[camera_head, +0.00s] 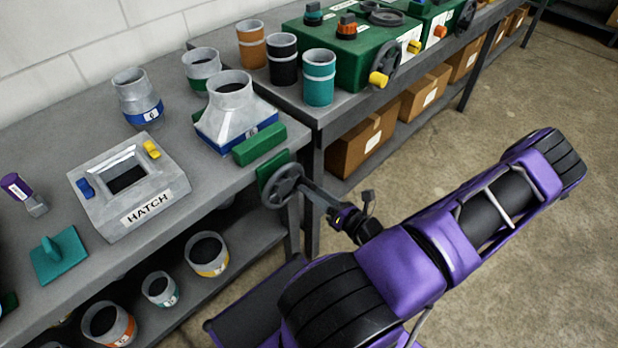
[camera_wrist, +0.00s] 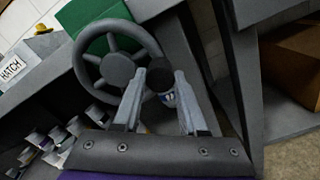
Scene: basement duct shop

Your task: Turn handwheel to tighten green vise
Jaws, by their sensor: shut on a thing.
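The green vise (camera_head: 259,144) is mounted at the front edge of the grey workbench. Its dark grey spoked handwheel (camera_head: 285,183) faces out from the bench edge, and the wheel (camera_wrist: 119,66) fills the upper left of the wrist view. My gripper (camera_head: 312,190) reaches the wheel from the lower right. In the wrist view its two fingers (camera_wrist: 160,84) are closed around a dark knob at the right side of the wheel's rim. A duct fitting with a blue band (camera_head: 232,112) stands beside the vise's back jaw; contact is hard to tell.
A grey box marked HATCH (camera_head: 130,190), a teal plate (camera_head: 60,256) and a purple-topped tool (camera_head: 22,190) lie on the bench (camera_head: 215,190). Duct rings sit on the shelf below. A second bench carries green machines (camera_head: 350,60) and cups. The floor (camera_head: 530,100) at right is open.

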